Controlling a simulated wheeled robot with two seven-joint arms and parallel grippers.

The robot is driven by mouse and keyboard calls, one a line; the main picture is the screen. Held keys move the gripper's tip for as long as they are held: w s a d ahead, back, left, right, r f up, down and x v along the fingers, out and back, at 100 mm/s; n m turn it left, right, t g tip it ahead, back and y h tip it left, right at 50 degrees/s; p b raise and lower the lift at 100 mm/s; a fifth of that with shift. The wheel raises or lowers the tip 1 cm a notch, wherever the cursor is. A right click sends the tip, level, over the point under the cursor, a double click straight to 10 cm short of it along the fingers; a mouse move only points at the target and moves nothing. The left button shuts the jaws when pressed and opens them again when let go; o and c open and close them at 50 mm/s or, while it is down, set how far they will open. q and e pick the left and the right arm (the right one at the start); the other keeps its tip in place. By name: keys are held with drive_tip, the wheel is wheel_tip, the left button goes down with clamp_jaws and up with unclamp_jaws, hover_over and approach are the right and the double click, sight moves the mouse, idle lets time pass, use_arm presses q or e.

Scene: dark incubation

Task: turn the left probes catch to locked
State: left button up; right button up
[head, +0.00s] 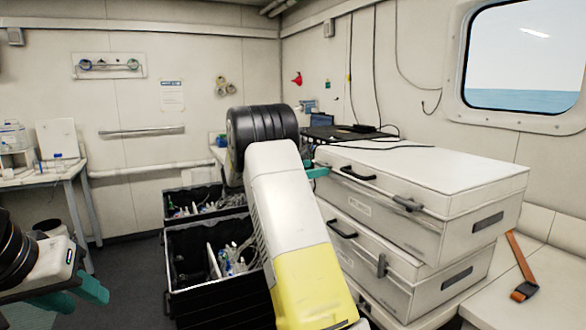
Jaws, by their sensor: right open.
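Two white cases are stacked on the right, an upper case (440,180) and a lower case (400,282). I cannot read which one is the probes case. The upper case shows a grey catch (407,203) lying sideways on its front, right of a black handle. The lower case shows a grey catch (382,265) standing upright. The left catches of both are hidden behind my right arm. My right gripper (316,172) is open at the upper case's left front; my arm hides most of it, and contact cannot be told. My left gripper (80,295) is open and empty, low at left.
Black open crates (205,290) with bottles and tools stand on the floor left of the cases. A laptop (340,133) and cables lie behind and on the upper case. An orange strap (521,268) lies on the bench at right. A table (45,175) stands at far left.

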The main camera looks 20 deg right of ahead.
drive_tip(key=shift+d, duration=1.25)
drive_tip(key=c, duration=1.4)
